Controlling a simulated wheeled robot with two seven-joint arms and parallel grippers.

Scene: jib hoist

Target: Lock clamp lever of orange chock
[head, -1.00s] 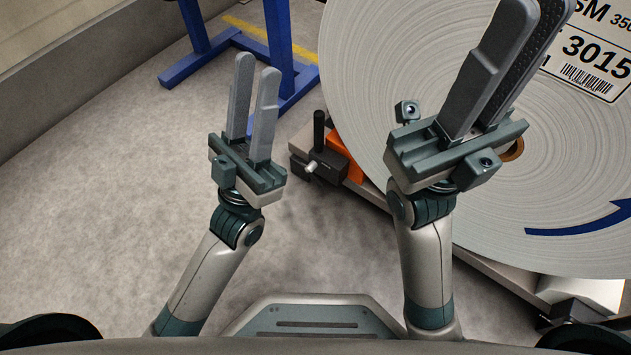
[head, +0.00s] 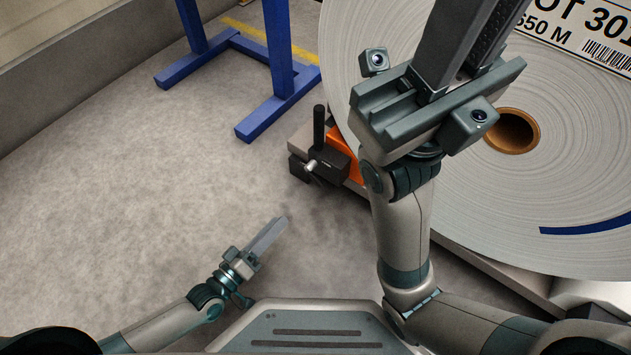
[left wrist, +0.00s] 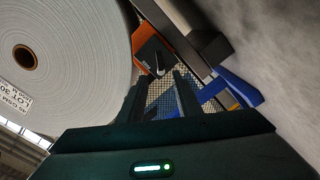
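The orange chock (head: 352,166) sits at the left rim of the big paper roll (head: 440,190). Its black clamp block has a silver pin and a black lever (head: 319,128) standing upright in the head view. The orange chock (left wrist: 148,45) also shows in the left wrist view, beyond the fingers. My left gripper (head: 270,235) is low over the floor, in front of and left of the chock, apart from it. Its fingers stand apart and empty in the left wrist view. My right gripper (head: 476,35) is raised in front of the roll, fingers apart, tips cut off by the top edge.
A blue stand (head: 278,105) is on the floor behind the chock, near a yellow floor line. A low wall (head: 60,75) runs along the left. The grey floor (head: 130,200) between is clear. The roll's brown core (head: 512,131) faces me.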

